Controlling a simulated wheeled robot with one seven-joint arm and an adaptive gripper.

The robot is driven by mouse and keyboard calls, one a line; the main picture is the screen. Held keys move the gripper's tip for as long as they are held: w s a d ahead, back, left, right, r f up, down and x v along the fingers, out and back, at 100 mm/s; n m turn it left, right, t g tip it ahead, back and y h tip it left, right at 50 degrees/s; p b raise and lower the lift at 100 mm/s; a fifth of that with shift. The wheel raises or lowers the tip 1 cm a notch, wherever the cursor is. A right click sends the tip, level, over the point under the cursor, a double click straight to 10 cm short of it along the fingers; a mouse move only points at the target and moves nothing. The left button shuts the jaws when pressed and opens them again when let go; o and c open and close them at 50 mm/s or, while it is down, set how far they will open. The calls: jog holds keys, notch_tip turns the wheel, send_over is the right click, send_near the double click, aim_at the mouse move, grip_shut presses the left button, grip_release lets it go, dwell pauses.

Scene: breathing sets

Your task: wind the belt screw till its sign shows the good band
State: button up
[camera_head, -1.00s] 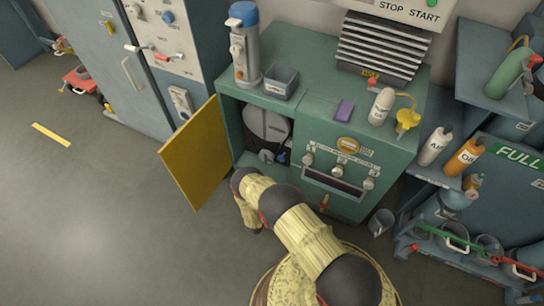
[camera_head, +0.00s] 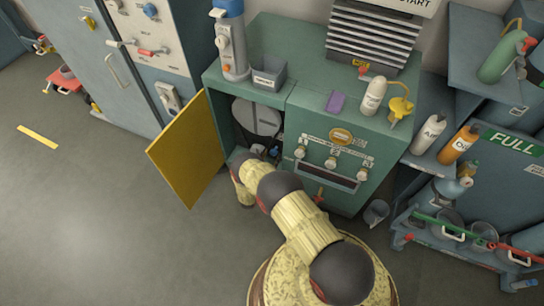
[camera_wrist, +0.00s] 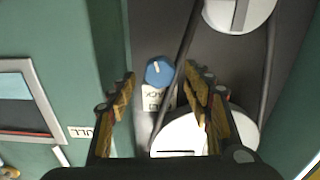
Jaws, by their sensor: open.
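The belt screw appears as a blue knob (camera_wrist: 159,72) with a white pointer line, on a dark panel inside the open green cabinet (camera_head: 215,85). A white sign (camera_wrist: 153,99) sits beside the knob. Its letters are turned over and partly hidden, and seem to end in "ACK". My gripper (camera_wrist: 159,80) is open, with one finger on each side of the knob in the wrist view. I cannot tell whether the fingers touch it. In the head view my arm hides the gripper.
Two pale pulleys (camera_wrist: 236,14) (camera_wrist: 183,136) and a dark belt (camera_wrist: 181,45) lie close to the knob. The yellow door (camera_head: 190,150) stands open left of my arm. A bin (camera_head: 269,75) and a bottle (camera_head: 373,97) stand on the cabinet top.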

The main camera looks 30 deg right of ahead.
jog(key=shift+x, duration=0.8)
jog(key=c, duration=0.3)
jog(key=c, duration=0.7)
jog(key=shift+c, duration=0.8)
jog(key=shift+m, duration=0.3)
jog(key=m, duration=0.3)
jog(key=shift+s+m, duration=0.1)
jog(key=shift+m, duration=0.2)
jog(key=shift+d+f+m, duration=0.1)
jog(key=shift+m, duration=1.9)
jog(key=shift+s, duration=0.1)
